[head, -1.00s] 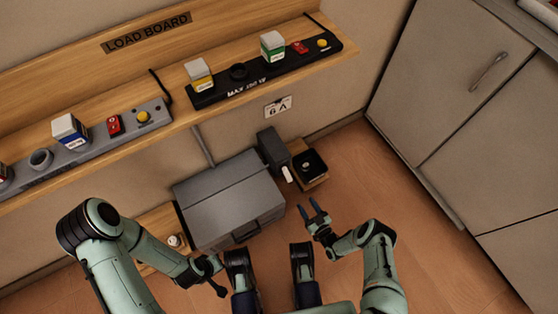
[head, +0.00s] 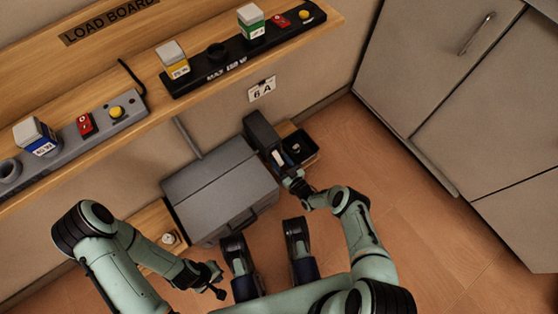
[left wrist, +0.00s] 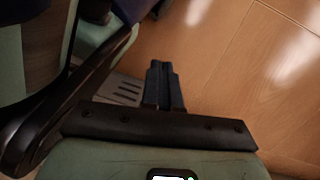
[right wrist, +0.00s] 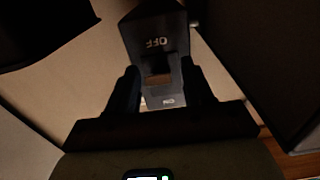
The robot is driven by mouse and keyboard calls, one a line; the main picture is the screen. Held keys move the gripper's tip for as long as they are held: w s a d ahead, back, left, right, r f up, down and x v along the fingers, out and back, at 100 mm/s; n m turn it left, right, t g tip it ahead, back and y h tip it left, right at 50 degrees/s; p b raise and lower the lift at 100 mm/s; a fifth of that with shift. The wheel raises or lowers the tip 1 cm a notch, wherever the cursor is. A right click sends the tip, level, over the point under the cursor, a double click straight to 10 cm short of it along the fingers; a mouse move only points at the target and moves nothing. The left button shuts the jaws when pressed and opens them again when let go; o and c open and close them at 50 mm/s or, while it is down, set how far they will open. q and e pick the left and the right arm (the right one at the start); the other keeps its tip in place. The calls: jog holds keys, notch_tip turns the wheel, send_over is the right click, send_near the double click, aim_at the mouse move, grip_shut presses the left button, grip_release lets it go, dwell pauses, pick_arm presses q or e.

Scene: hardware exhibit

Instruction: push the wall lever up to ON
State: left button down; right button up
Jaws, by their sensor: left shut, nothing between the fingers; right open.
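The dark lever box (head: 262,132) is on the wall beside the grey case. Its pale lever handle (head: 277,157) shows at its lower front. My right gripper (head: 285,172) is at the handle, partly hiding it. In the right wrist view the box front (right wrist: 160,45) reads OFF and ON, both upside down, with a brownish patch between. The open fingers of my right gripper (right wrist: 160,88) stand either side of the box's ON end; contact cannot be told. My left gripper (head: 218,284) is shut and empty, low at the left; its fingers also show in the left wrist view (left wrist: 163,88).
A grey case (head: 220,185) stands left of the lever box. A small black tray (head: 300,150) is right of it. Above, a wooden shelf (head: 150,130) carries two switch strips. Cabinets (head: 440,80) stand at right; the floor (head: 420,230) before them is clear.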

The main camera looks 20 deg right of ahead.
pick_arm(q)
jog(key=shift+s+f, duration=0.15)
jog(key=shift+s, duration=0.25)
pick_arm(e)
jog(key=shift+w+a, duration=0.2)
jog(key=shift+w, duration=0.3)
